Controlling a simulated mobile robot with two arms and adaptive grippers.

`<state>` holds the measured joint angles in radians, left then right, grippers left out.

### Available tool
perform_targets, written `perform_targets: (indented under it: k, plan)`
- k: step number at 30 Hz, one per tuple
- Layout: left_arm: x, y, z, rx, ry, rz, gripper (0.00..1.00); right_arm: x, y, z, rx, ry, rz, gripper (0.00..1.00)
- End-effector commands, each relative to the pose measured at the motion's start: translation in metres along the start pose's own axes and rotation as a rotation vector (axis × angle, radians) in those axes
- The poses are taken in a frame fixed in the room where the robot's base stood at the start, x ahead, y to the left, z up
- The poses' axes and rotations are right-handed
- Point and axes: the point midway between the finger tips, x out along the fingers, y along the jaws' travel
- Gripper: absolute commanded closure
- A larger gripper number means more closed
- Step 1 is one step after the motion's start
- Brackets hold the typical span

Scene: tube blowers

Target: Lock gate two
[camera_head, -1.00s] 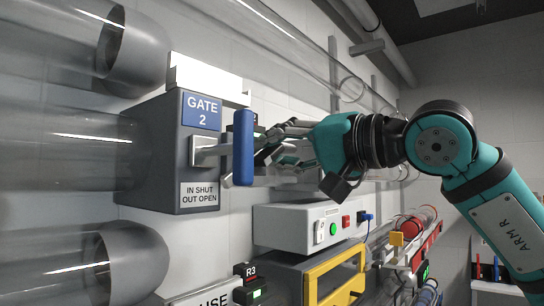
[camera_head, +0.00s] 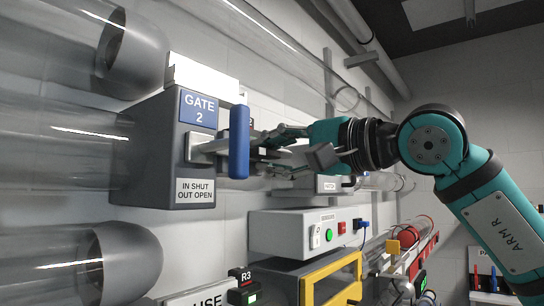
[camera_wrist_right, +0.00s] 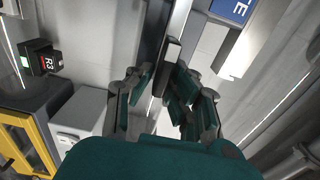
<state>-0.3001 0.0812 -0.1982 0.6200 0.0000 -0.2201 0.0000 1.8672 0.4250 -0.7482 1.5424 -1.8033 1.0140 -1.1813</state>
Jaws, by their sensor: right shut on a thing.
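The gate two box (camera_head: 150,150) is dark grey, with a blue "GATE 2" label (camera_head: 199,110) and a plate reading "IN SHUT OUT OPEN" (camera_head: 195,191). A light metal bar (camera_head: 207,146) sticks out of its front and carries an upright blue handle (camera_head: 239,142), which stands a short way out from the box. My right gripper (camera_head: 262,152) is at the handle from the right, shut on it; the handle partly covers the fingertips. In the right wrist view its fingers (camera_wrist_right: 158,98) are seen, but the grip itself is unclear. My left gripper is not in view.
Clear tubes with grey collars (camera_head: 120,265) run above and below the box. Below right are a white control box (camera_head: 290,232) with coloured buttons, a yellow-framed unit (camera_head: 330,280) and an R3 module (camera_head: 243,287). A white ledge (camera_head: 203,78) sits above the box.

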Motion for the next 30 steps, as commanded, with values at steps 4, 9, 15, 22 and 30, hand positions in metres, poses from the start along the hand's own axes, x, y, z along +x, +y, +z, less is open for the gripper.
perform_targets:
  k: [4, 9, 15, 22, 30]
  plan:
    - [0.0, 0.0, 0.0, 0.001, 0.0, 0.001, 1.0, 0.0, 0.001, -0.001, 0.003, 0.002, 0.003, 1.0]
    - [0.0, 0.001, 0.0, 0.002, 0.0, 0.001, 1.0, 0.0, 0.001, -0.001, 0.003, 0.002, 0.003, 1.0]
    - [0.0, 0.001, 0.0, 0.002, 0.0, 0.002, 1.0, 0.0, 0.001, -0.001, 0.002, 0.002, 0.003, 0.66]
    - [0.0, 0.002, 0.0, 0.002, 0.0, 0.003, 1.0, 0.0, 0.001, 0.0, 0.002, 0.001, 0.001, 0.64]
    - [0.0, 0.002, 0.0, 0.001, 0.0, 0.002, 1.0, -0.026, -0.001, -0.001, 0.0, 0.003, -0.002, 0.64]
